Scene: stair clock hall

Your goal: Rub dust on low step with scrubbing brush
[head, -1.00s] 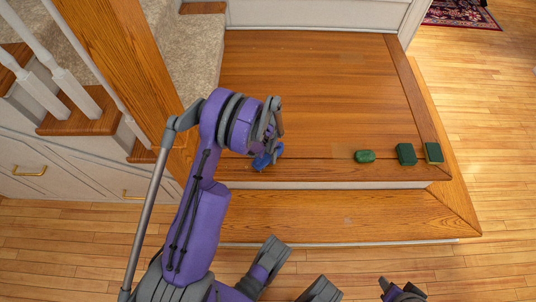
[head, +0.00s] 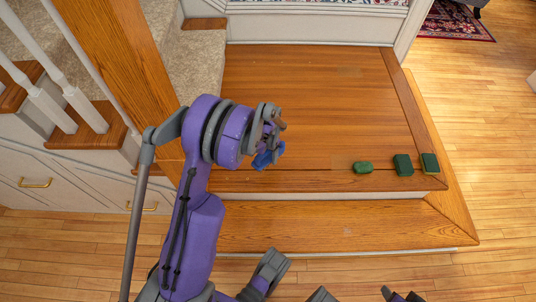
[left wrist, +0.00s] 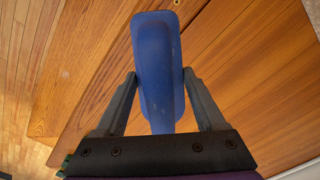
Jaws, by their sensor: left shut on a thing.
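The blue scrubbing brush (head: 268,157) is held by my left gripper (head: 274,138). The left wrist view shows the blue brush (left wrist: 158,65) between the two grey fingers, which are shut on it. In the head view the brush appears over the left front of the upper wooden platform; I cannot tell whether it touches the wood. The low step (head: 400,227) runs below and in front of that platform. A faint pale dust patch (head: 347,232) shows near its middle. My right gripper cannot be made out.
A green rounded item (head: 363,167) and two dark green blocks, one left (head: 403,165) and one right (head: 430,163), sit at the platform's right front. A wooden post (head: 115,60) and white balusters stand at left. Wooden floor lies in front and right.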

